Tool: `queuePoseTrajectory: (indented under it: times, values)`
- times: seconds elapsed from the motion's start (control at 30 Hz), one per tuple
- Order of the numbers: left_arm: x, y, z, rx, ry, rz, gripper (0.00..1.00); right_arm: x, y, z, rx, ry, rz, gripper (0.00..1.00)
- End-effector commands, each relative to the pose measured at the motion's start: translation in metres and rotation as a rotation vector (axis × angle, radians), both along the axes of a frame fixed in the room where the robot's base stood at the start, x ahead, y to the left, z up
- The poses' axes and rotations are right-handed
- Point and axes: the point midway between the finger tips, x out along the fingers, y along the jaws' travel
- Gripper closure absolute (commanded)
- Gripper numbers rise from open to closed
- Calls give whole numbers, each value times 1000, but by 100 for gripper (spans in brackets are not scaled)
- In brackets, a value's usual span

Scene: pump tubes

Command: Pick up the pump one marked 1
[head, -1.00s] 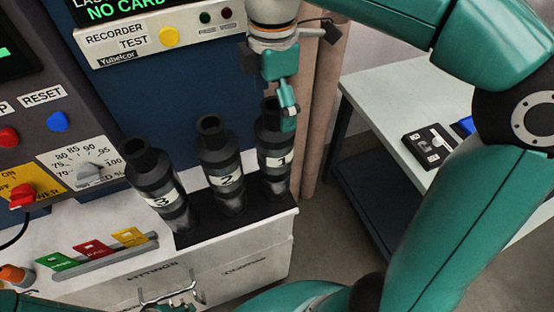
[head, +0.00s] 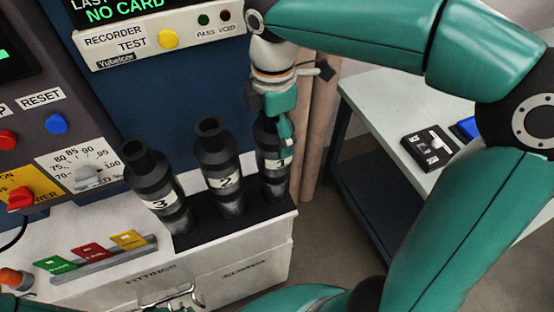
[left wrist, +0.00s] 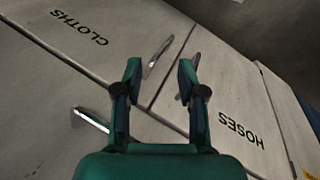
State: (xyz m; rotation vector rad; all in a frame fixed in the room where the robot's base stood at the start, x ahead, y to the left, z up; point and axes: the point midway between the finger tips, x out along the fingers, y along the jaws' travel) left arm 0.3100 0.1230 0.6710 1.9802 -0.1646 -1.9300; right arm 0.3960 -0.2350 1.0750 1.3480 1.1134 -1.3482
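Pump one (head: 274,183), a dark bottle-like tube with a white label "1", stands upright at the right end of the black rack (head: 240,218) in the head view. My right gripper (head: 284,133) is lowered over its top from above, hiding its neck. One finger shows against the pump's front right side, just above and beside the label. The other finger is hidden, so whether it grips the pump cannot be told. In the left wrist view, my left gripper (left wrist: 160,67) is open and empty before white cabinet doors.
Pump two (head: 220,165) stands close left of pump one, and pump three (head: 158,188) is further left. The machine panel (head: 150,38) rises behind. Coloured cards (head: 92,250) lie front left. A pale side table (head: 385,110) stands right, across a floor gap.

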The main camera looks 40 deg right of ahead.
Motion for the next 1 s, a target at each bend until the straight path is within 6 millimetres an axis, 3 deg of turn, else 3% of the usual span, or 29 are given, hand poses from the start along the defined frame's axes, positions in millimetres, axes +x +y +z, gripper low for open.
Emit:
queuePoseTrajectory:
  times: [0.07,0.4,0.77,1.0]
  values:
    - [0,0,0,0,0,0,60,0,0,0,0,0,0,32]
    - [0,0,0,0,0,0,60,-1,0,0,1,3,0,88]
    - [0,0,1,0,0,0,60,0,0,6,1,-5,-1,89]
    - [0,0,4,0,0,0,60,1,0,28,2,-11,-2,89]
